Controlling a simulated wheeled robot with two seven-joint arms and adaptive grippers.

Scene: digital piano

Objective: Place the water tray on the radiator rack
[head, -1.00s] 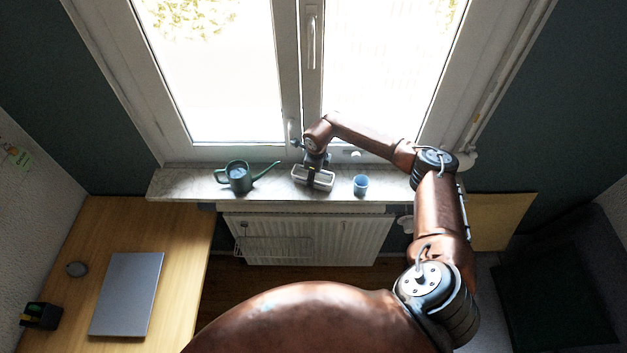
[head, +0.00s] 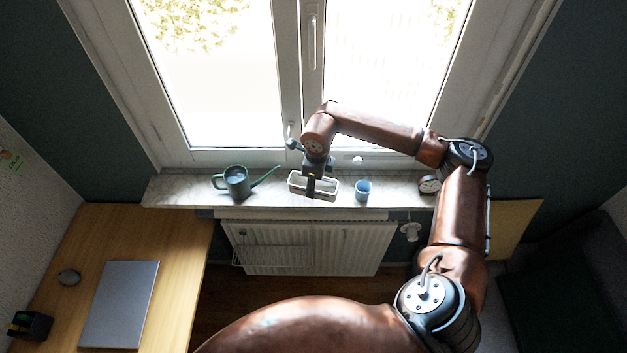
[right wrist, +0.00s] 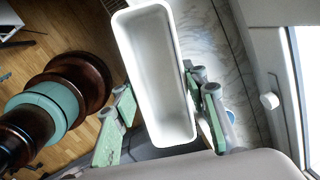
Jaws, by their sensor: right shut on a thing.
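The water tray (head: 327,194) is a white, narrow, open trough at the windowsill's middle in the head view. My right gripper (head: 311,186) is shut on it. In the right wrist view the tray (right wrist: 158,75) lies between the green-padded fingers of my right gripper (right wrist: 160,100), and its inside looks empty. It seems held a little above the sill. The radiator rack (head: 268,256) is a thin wire frame hanging on the front left of the white radiator (head: 350,245), below and left of the tray. My left gripper is not in view.
The marble sill (head: 185,200) holds a green watering can (head: 236,182) left of the tray, a blue cup (head: 362,189) close on its right and a small clock (head: 429,184). The window stands behind. A wooden desk (head: 185,245) with a laptop (head: 119,302) is at left.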

